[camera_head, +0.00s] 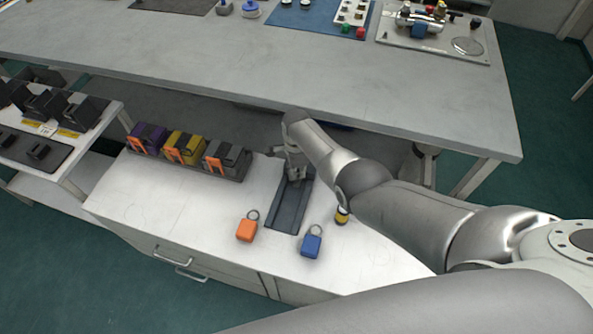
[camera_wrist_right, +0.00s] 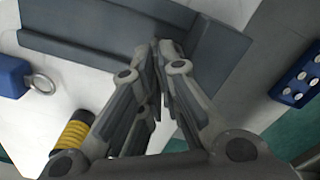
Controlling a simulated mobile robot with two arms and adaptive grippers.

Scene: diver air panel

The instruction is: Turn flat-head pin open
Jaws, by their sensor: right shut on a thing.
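My right gripper (camera_head: 295,172) reaches down to the dark grey tray (camera_head: 287,217) on the white cabinet. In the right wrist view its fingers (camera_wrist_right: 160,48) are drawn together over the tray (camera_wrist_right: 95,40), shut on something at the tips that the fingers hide. I cannot make out a flat-head pin in either view. My left gripper is not in view.
An orange padlock (camera_head: 246,231) and a blue padlock (camera_head: 311,246) lie beside the tray's front end. A yellow-and-black cylinder (camera_head: 341,215) stands to its right. A rack (camera_head: 226,171) of purple, yellow and grey blocks is left. A grey table (camera_head: 330,85) stands behind.

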